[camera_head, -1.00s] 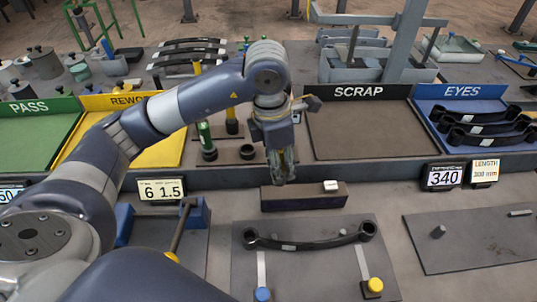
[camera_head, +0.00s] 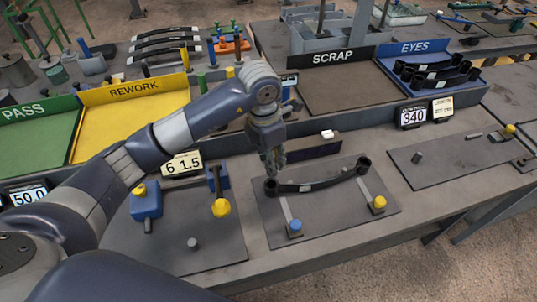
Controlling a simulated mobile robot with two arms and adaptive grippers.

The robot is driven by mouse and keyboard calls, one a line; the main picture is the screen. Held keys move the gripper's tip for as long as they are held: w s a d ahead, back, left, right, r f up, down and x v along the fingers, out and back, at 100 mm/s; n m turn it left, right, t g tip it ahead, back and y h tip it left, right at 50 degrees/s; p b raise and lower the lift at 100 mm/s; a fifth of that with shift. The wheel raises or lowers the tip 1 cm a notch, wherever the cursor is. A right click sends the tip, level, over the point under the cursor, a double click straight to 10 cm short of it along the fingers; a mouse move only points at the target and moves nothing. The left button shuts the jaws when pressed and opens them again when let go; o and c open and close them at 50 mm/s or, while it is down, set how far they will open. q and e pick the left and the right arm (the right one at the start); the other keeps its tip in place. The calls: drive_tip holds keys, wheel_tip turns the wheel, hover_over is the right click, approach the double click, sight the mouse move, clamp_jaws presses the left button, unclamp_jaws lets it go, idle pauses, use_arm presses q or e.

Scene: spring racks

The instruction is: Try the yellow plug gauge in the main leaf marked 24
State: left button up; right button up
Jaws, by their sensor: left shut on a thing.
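A dark main leaf (camera_head: 325,184) with an eye at each end lies on a grey fixture plate (camera_head: 345,218) at centre. Its pale label is too small to read. My left gripper (camera_head: 272,170) points down just above or at the leaf's left eye (camera_head: 271,187). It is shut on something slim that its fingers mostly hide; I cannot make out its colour. A yellow-topped gauge (camera_head: 230,72) shows behind my arm, with a green one (camera_head: 202,84) to its left. My right gripper is not in view.
A dark block (camera_head: 315,150) with a white piece stands behind the leaf. Blue (camera_head: 295,226) and yellow (camera_head: 379,203) knobs stand on the plate's front. PASS, REWORK, SCRAP and EYES trays line the back. A plate (camera_head: 450,160) at right is mostly clear.

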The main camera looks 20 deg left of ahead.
use_arm(q)
drive_tip(key=shift+w+f+b, duration=0.1)
drive_tip(key=shift+f+b, duration=0.25)
drive_tip(key=shift+f, duration=0.85)
wheel_tip(320, 180, down, 2)
drive_tip(key=shift+f+b, duration=0.15)
drive_tip(key=shift+b, duration=1)
drive_tip(key=shift+f, duration=0.15)
drive_tip(key=shift+s, duration=0.2)
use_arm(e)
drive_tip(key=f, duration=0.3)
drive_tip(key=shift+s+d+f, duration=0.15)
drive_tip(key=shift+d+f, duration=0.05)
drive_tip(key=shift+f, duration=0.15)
